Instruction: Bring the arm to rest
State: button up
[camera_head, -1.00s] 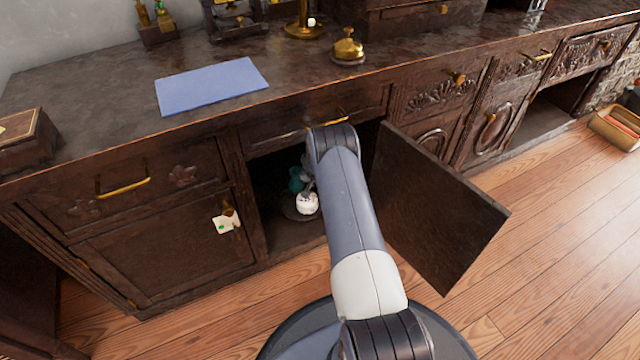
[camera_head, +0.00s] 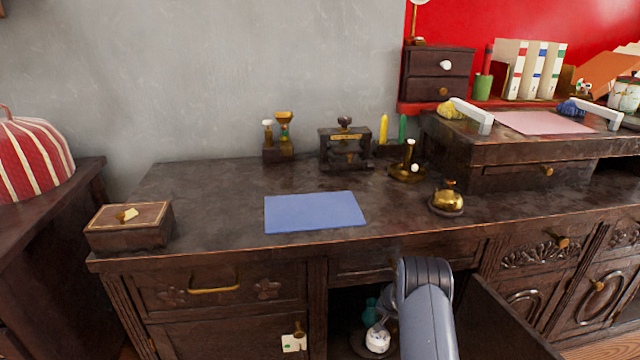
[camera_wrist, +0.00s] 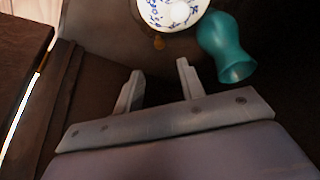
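My gripper (camera_wrist: 158,84) is open, with its two fingers apart and nothing between them. It is inside the open cabinet compartment under the counter. A white teapot with blue patterns (camera_wrist: 172,12) is ahead of the fingers at the top of the wrist view, cut off by the frame edge and apart from them. It also shows low in the head view (camera_head: 377,341). A teal vase (camera_wrist: 224,48) stands to its right in the wrist view and behind it in the head view (camera_head: 370,312). In the head view my arm hides much of the compartment.
The compartment's door (camera_head: 505,325) stands open to the right of my arm. The counter above holds a blue mat (camera_head: 315,212), a brass bell (camera_head: 447,198), a wooden box (camera_head: 130,225) and a candle holder (camera_head: 406,170). The counter's front edge is just above my arm.

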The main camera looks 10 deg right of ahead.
aim_at(394, 328)
jog(key=b+x, duration=0.5)
jog(key=x, duration=0.6)
jog(key=shift+s+a, duration=0.1)
jog(key=shift+s, duration=0.05)
jog(key=shift+w+r+n, duration=0.15)
jog(key=shift+w+n, duration=0.1)
jog(key=shift+n, duration=0.05)
jog(key=shift+s, duration=0.15)
